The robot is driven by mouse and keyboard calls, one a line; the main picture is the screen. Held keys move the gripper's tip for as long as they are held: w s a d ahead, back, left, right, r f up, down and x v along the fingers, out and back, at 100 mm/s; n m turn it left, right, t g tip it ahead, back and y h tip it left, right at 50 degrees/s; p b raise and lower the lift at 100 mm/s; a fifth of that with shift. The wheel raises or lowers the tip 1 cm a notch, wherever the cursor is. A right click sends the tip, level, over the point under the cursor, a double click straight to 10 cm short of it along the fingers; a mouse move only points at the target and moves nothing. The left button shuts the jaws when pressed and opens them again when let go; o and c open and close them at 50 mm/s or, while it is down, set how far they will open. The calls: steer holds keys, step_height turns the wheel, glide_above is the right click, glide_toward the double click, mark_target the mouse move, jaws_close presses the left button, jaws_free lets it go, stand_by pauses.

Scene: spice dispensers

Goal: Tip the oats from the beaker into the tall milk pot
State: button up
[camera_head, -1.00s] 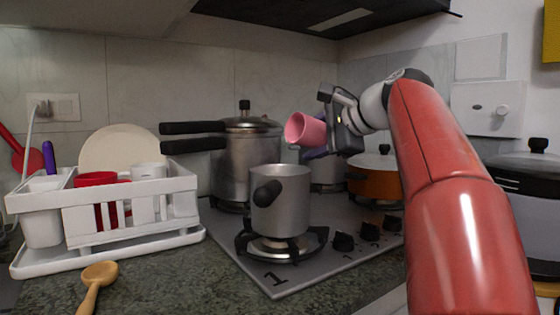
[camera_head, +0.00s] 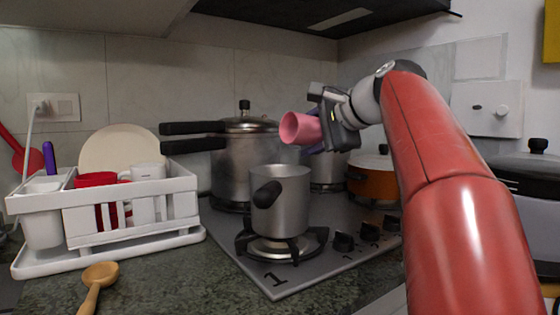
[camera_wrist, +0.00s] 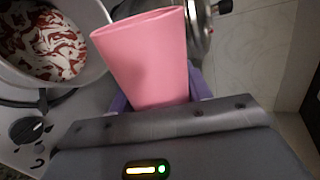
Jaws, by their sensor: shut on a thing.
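The pink beaker (camera_head: 304,129) lies about on its side in the air, its mouth toward the left. My gripper (camera_head: 322,132) is shut on it; the purple fingers show on both sides of the beaker (camera_wrist: 148,62) in the wrist view. The tall milk pot (camera_head: 282,203), grey metal with a black handle, stands on the front burner. The beaker is above its right rim, apart from it. In the wrist view the pot (camera_wrist: 92,78) is at the upper left, with red-brown bits on white inside. No oats show in the beaker; its inside is mostly hidden.
A pressure cooker (camera_head: 232,165) with long black handles stands behind the pot. An orange pan (camera_head: 374,178) is at the right rear of the stove (camera_head: 275,285). A white dish rack (camera_head: 105,245) and a wooden spoon (camera_head: 98,280) are on the left.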

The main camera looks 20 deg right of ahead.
steer(key=shift+s+a+r+n+t+h+p, duration=0.1)
steer(key=shift+a+r+n+t+h+p, duration=0.15)
steer(key=shift+r+n+h, duration=0.4)
steer(key=shift+s+a+r+n+t+h+p, duration=0.2)
steer(key=shift+r+n+h, duration=0.25)
steer(key=shift+r+n, duration=0.35)
stand_by(1.8)
steer(key=shift+s+a+r+n+t+h, duration=0.1)
steer(key=shift+a+r+n+t+h, duration=0.1)
steer(key=shift+a+r+n+h, duration=0.3)
steer(key=shift+a+r+n+t+h, duration=0.1)
steer(key=shift+a+n+t+h, duration=0.15)
steer(key=shift+n, duration=0.4)
stand_by(1.5)
